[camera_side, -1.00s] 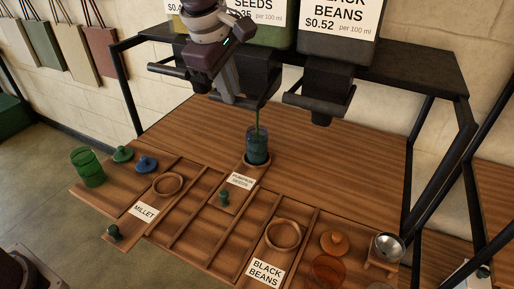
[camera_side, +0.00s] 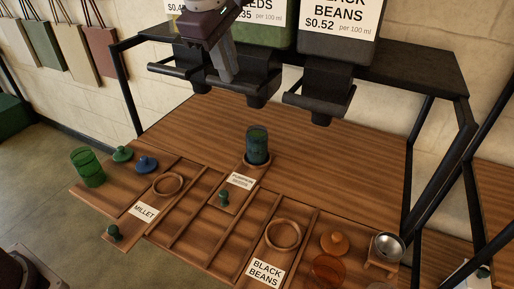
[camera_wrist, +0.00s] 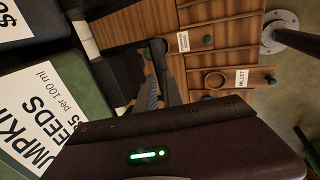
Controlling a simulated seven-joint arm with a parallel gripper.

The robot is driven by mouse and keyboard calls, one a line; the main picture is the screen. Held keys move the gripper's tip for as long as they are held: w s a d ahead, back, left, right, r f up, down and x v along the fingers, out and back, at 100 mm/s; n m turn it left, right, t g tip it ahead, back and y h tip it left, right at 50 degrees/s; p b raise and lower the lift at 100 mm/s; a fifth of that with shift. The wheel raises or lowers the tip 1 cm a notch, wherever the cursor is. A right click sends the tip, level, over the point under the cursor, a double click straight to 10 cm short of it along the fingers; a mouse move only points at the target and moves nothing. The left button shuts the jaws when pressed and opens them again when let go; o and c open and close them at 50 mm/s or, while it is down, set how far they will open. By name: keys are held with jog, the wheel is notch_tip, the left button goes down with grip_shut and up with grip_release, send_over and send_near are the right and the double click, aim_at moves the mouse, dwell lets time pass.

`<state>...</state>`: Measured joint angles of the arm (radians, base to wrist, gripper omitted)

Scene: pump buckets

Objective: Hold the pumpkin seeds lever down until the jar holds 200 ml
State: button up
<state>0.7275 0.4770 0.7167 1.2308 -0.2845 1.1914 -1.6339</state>
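The blue jar (camera_side: 257,142) stands upright in the holder behind the pumpkin seeds label (camera_side: 240,181), under the middle dispenser. It has dark contents, but the level is too small to read. The pumpkin seeds dispenser (camera_side: 268,36) has a black spout and lever (camera_side: 250,92), with no stream falling from it. My gripper (camera_side: 226,79) is at this lever's near left part, fingers pointing down and seemingly together, with nothing held. I cannot tell whether they touch the lever. In the wrist view my gripper (camera_wrist: 150,92) also shows, and the pumpkin seeds bin (camera_wrist: 70,85) is at left.
The black beans dispenser (camera_side: 337,50) hangs at right; another lever (camera_side: 175,71) is at left.

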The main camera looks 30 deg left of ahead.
jog(key=shift+r, duration=2.5)
jog(key=s+a+r+m+h, duration=0.1)
jog(key=s+a+m+h, duration=0.1)
jog(key=s+a+m, duration=0.85)
jog(key=s+a+f+m+y, duration=0.1)
jog(key=s+f+m, duration=0.2)
jog(key=s, duration=0.7)
jog(key=s+a+f+m+t+y, duration=0.1)
jog(key=s+f+m, duration=0.3)
jog(key=s+f, duration=0.3)
jog(key=s, duration=0.4)
jog(key=shift+f+t, duration=0.3)
